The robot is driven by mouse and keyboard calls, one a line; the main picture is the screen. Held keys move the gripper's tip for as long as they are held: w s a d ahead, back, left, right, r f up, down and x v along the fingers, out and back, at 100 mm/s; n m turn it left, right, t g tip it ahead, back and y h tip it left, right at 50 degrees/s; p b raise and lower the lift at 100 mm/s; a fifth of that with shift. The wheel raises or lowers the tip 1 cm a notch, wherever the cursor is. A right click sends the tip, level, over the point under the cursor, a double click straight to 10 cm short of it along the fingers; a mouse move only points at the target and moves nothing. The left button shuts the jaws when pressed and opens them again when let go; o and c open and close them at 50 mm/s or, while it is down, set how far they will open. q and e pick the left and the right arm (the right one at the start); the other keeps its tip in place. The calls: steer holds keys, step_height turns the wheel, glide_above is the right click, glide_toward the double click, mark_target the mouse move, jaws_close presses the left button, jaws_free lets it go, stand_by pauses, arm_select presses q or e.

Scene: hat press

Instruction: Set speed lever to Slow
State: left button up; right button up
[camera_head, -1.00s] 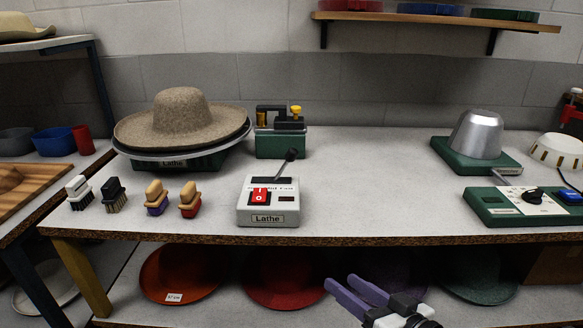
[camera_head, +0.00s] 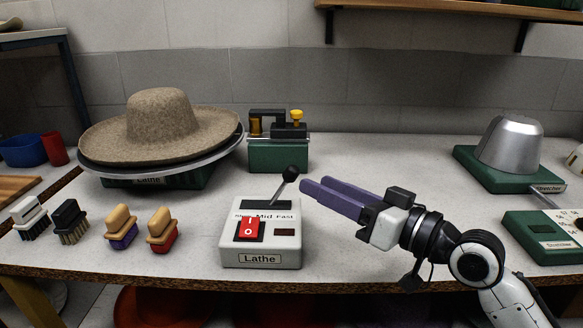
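The white Lathe control box (camera_head: 262,247) stands near the front edge of the table, with a red switch (camera_head: 249,229) on its front. Its speed lever (camera_head: 291,173) has a black knob and leans up and to the right, toward the Fast end of the Slow, Mid, Fast label. My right gripper (camera_head: 311,184) comes in from the right, its purple fingers pointing left. The fingertips show just right of the lever knob and look apart from it. The fingers appear one behind the other, so their gap is unclear. My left gripper is not in view.
A felt hat (camera_head: 162,120) sits on the lathe at the back left. A green device (camera_head: 279,155) with a yellow knob stands behind the box. Several brushes (camera_head: 160,231) stand to the left. A metal dome (camera_head: 511,146) is at the right.

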mark_target(297, 176)
steer(key=x, duration=0.8)
steer(key=shift+w+a, duration=0.1)
steer(key=shift+a, duration=0.05)
jaws_close()
